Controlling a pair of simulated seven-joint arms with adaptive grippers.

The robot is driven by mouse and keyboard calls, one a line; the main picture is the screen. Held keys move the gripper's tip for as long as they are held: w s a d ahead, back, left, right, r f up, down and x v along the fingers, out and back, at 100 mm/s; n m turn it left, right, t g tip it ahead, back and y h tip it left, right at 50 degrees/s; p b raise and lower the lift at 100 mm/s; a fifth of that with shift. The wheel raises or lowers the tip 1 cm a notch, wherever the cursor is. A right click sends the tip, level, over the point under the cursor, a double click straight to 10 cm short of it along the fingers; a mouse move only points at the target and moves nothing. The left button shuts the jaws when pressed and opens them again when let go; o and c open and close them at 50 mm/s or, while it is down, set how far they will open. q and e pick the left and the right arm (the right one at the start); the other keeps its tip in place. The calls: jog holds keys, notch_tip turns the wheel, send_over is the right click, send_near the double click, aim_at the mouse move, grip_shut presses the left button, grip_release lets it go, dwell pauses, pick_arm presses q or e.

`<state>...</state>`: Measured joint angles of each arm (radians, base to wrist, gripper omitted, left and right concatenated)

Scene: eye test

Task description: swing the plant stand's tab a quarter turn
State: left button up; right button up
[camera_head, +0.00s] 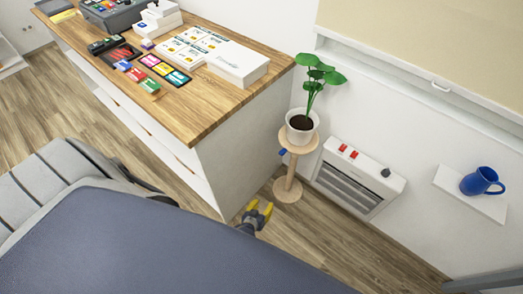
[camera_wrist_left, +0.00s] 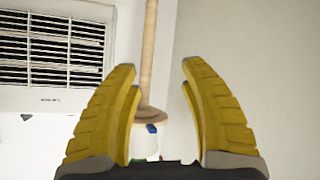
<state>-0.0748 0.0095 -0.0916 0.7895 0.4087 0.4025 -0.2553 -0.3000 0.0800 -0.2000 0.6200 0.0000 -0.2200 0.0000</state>
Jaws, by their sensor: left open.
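The plant stand (camera_head: 288,172) is light wood, with a round top, a thin post and a round base. Its small blue tab (camera_head: 282,152) sticks out at the left, just under the top. In the left wrist view the picture is upside down: the stand's post (camera_wrist_left: 150,50) runs between the fingers, and the blue tab (camera_wrist_left: 152,128) shows beside the round top. My left gripper (camera_head: 261,206), with yellow fingers, is open and empty, low and to the left of the stand's base in the head view. In its wrist view the fingers (camera_wrist_left: 158,68) are apart. My right gripper is not in view.
A white pot (camera_head: 302,127) with a green plant stands on the stand. A wood-topped counter (camera_head: 190,120) stands close left. A white wall heater (camera_head: 355,180) with red switches is close right. A blue mug (camera_head: 480,182) sits on a white shelf (camera_head: 450,182). Bare floor lies below.

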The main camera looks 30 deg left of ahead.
pick_arm(q)
jog(key=shift+s+d+f+m+g, duration=0.15)
jog(key=shift+s+f+m+g, duration=0.15)
jog(key=shift+s+f, duration=0.5)
jog(key=shift+s+r, duration=0.1)
jog(key=shift+s, duration=0.05)
